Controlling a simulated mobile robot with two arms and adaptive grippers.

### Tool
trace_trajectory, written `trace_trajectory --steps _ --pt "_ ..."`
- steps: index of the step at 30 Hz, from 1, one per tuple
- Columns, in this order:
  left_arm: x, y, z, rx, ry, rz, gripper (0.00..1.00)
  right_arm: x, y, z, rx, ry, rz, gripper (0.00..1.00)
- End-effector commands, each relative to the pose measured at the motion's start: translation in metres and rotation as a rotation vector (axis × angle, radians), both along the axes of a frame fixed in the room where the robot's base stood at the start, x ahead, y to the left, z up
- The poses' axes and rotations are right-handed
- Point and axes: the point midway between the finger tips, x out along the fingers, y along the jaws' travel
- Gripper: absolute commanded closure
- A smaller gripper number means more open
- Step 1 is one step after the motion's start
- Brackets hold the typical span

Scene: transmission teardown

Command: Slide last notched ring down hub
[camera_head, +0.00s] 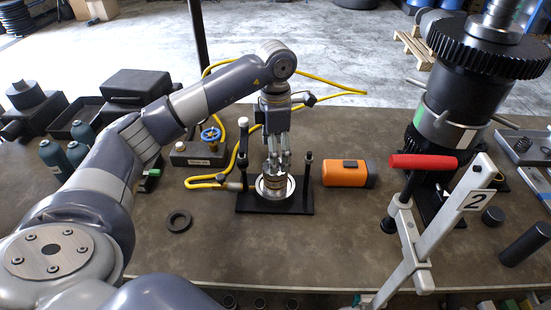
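The hub (274,188) stands upright on a black base plate (246,207) near the middle of the bench. It has a silver round foot and brass-coloured bands higher up. My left gripper (277,160) points straight down over the hub, with its fingertips at the hub's top. The picture is too small to show whether the fingers hold a notched ring there. A loose dark ring (179,221) lies flat on the bench, left of the base plate. My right gripper is not in view.
Black posts (308,172) rise beside the hub. An orange block-like tool (345,173) lies to its right. A red-handled clamp (422,161) and a tall geared assembly (462,90) stand at right. A yellow hose (225,183) runs behind. The front middle bench is clear.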

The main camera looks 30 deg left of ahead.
Motion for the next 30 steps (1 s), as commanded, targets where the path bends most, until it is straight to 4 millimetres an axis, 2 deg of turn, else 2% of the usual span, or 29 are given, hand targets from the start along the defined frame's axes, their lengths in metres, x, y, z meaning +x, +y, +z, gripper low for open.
trace_trajectory --steps 3,8,20,30 --pt "0.001 0.000 0.031 -0.001 -0.006 0.001 0.21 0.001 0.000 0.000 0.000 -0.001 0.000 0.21" --pt "0.001 0.000 0.067 0.000 -0.006 0.001 0.21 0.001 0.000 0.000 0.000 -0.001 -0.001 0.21" --pt "0.000 0.000 0.091 0.000 -0.001 0.002 0.21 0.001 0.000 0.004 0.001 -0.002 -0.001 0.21" --pt "0.000 0.000 0.124 0.000 0.000 0.001 0.21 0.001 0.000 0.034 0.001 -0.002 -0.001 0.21"
